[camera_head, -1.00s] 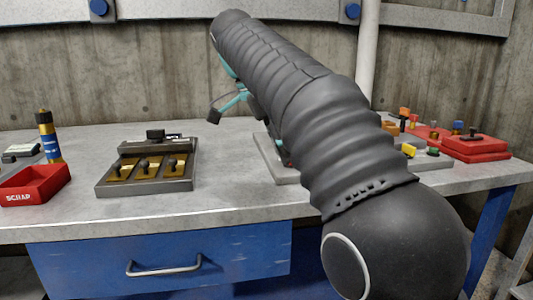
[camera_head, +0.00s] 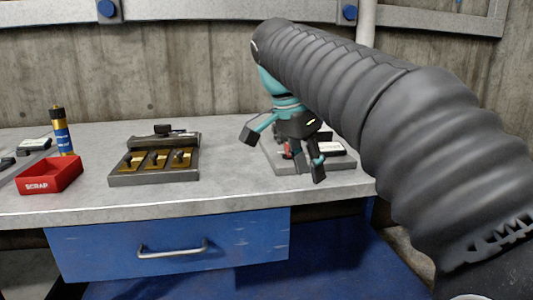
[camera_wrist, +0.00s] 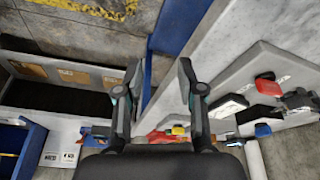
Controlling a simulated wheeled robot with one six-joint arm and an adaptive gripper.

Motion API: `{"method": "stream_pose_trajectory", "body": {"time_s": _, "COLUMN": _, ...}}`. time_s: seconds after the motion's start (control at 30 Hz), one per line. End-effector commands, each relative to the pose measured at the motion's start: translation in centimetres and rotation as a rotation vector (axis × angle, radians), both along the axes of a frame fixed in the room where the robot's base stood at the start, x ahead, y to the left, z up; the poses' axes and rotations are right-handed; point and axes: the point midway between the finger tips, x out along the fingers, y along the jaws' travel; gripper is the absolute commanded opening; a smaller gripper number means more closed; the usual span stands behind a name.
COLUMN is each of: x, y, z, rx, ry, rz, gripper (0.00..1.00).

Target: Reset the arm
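My gripper (camera_head: 286,155) hangs above the front right part of the workbench in the head view, with my dark ribbed arm reaching in from the right. Its two fingers stand wide apart. The wrist view also shows the gripper (camera_wrist: 159,72) open, with nothing between the fingers. Behind it in the head view, a grey plate (camera_head: 340,163) with small parts on it is partly hidden by the gripper and arm.
A red scrap bin (camera_head: 50,175), a blue and gold cylinder (camera_head: 61,132) and a dark tray with brass slots (camera_head: 155,160) stand on the bench's left half. A blue drawer (camera_head: 170,245) is below. Bare bench (camera_head: 228,165) lies between the tray and gripper.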

Motion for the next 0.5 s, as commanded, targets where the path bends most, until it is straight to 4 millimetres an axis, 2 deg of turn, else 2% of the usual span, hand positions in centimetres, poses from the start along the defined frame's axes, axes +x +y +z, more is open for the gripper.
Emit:
{"method": "stream_pose_trajectory", "body": {"time_s": 0.27, "x": -5.6, "y": -4.2, "z": -4.8, "rx": 0.042, "ry": -0.006, "rz": 0.348, "gripper": 0.39}}
{"method": "stream_pose_trajectory", "body": {"time_s": 0.5, "x": -11.4, "y": -6.5, "z": -11.3, "rx": 0.040, "ry": -0.059, "rz": 0.658, "gripper": 0.39}}
